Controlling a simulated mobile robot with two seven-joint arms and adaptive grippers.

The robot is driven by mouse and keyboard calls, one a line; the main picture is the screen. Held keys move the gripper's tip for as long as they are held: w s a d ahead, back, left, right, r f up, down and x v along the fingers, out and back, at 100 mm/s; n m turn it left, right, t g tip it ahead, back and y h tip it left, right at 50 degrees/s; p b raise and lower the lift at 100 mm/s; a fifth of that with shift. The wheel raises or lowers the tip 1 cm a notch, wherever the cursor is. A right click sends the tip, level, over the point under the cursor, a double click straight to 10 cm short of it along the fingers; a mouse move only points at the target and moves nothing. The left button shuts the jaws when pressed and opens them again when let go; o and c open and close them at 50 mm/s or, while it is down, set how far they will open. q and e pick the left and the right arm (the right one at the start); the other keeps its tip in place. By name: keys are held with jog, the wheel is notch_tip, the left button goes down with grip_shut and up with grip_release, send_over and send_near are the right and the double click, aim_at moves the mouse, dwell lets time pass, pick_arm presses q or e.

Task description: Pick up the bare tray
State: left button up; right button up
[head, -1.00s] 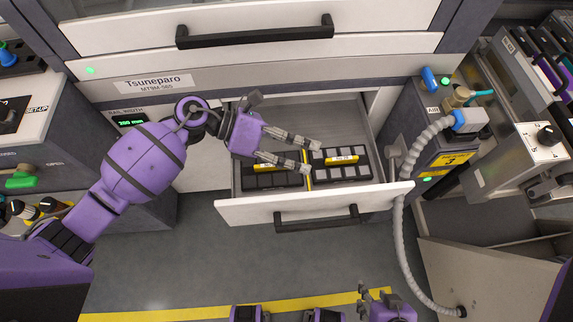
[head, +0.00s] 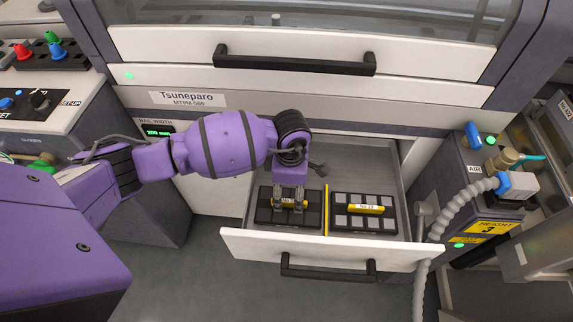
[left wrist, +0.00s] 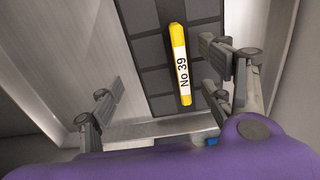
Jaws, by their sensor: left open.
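The bare tray (head: 262,215) is the dark left tray in the open drawer. Its compartments look empty, and it has a yellow grip bar. In the left wrist view the bar (left wrist: 180,65) reads "No 39" and the tray's dark pockets (left wrist: 154,80) show. My left gripper (head: 289,205) is open and points down over this tray. Its fingers stand on either side of the bar, with gaps, nearer to the right one. The head view shows the fingers partly hiding the tray. My right gripper is out of view.
A second tray (head: 350,220) with light grey squares and a yellow bar lies to the right, past a yellow divider (head: 326,210). The drawer front (head: 245,241) with its black handle (head: 325,272) stands in front. A grey hose (head: 428,250) hangs at the right.

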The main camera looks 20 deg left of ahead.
pick_arm(q)
notch_tip(320, 180, down, 2)
jog(key=shift+w+d, duration=0.1)
